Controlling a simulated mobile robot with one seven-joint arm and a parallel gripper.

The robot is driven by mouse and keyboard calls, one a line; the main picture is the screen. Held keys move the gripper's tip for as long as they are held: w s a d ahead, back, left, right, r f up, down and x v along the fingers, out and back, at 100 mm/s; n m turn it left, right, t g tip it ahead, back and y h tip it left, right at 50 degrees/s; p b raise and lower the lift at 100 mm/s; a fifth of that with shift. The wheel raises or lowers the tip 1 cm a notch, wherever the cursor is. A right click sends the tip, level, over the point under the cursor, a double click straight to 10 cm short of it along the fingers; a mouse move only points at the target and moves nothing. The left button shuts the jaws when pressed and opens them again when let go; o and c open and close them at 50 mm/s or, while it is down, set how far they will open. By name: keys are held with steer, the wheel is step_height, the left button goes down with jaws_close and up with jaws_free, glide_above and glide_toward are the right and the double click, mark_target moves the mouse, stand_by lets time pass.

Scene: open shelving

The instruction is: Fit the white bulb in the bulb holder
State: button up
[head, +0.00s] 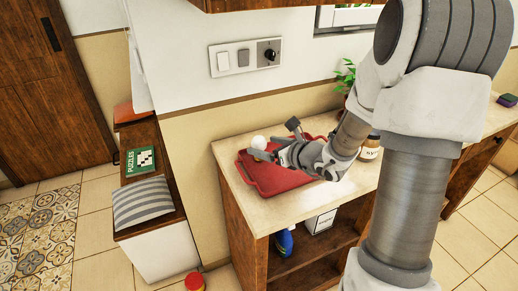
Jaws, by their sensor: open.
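The white bulb (259,142) is a small round white shape at the left part of the red tray (250,174) on the counter. My gripper (265,147) is open and reaches over the tray from the right, with its finger ends right at the bulb. I cannot tell whether the fingers touch the bulb or only stand beside it. The bulb's lower part is hidden by the gripper. I cannot make out a bulb holder in this view.
The counter (222,150) carries a jar (370,148) and a plant (346,76) right of the tray. A wall panel with switches (244,58) is above. Below are open shelves with a blue bottle (284,242) and a white box (320,221). A low bench (149,177) stands left.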

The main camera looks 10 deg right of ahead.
mark_target(264, 144)
steer(key=x, duration=0.3)
steer(key=shift+w+a, duration=0.1)
steer(key=shift+w, duration=0.15)
jaws_close()
